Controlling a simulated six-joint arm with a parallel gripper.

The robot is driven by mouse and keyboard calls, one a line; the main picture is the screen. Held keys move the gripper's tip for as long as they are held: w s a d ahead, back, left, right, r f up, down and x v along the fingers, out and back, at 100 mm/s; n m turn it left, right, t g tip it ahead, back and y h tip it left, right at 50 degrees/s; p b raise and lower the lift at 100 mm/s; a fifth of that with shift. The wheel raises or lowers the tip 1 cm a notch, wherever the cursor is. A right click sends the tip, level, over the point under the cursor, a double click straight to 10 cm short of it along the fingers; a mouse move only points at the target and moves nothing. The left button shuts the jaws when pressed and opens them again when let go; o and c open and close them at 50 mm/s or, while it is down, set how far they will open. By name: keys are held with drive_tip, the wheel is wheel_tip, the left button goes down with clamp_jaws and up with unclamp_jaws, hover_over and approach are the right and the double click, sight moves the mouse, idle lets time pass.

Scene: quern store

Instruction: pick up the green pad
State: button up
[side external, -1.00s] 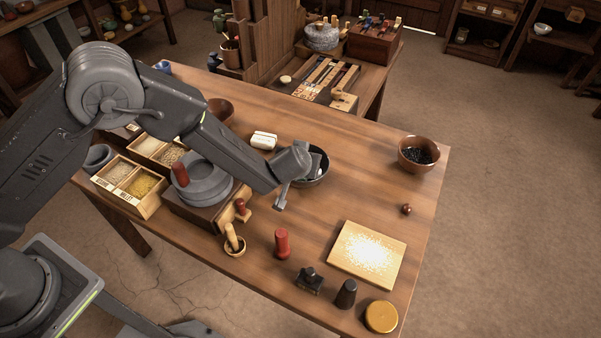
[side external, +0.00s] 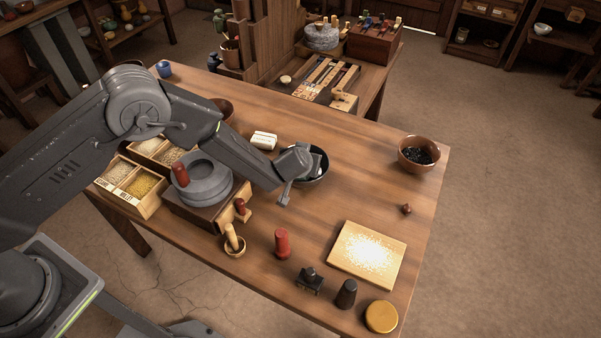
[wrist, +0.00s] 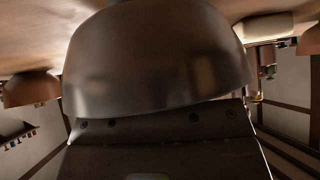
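I see no green pad in either view. My gripper (side external: 300,178) is low at the dark bowl (side external: 322,174) near the middle of the table. One grey finger shows outside the bowl's near left side, and what looks like the other shows over its inside, so the fingers stand apart. The gripper and wrist hide part of the bowl, and I cannot tell whether they touch it. In the wrist view a large dark rounded bowl shape (wrist: 155,60) fills the middle, right against the gripper's body; the fingertips are hidden there.
A white block (side external: 264,140) lies behind my wrist. A stone quern (side external: 207,184) and grain boxes (side external: 135,190) stand left. A red peg (side external: 282,244), a dusted board (side external: 367,255) and a yellow disc (side external: 381,317) lie in front. A brown bowl (side external: 409,145) stands right; the table between is mostly clear.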

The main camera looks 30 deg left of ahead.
clamp_jaws()
drive_tip(key=shift+r, duration=0.15)
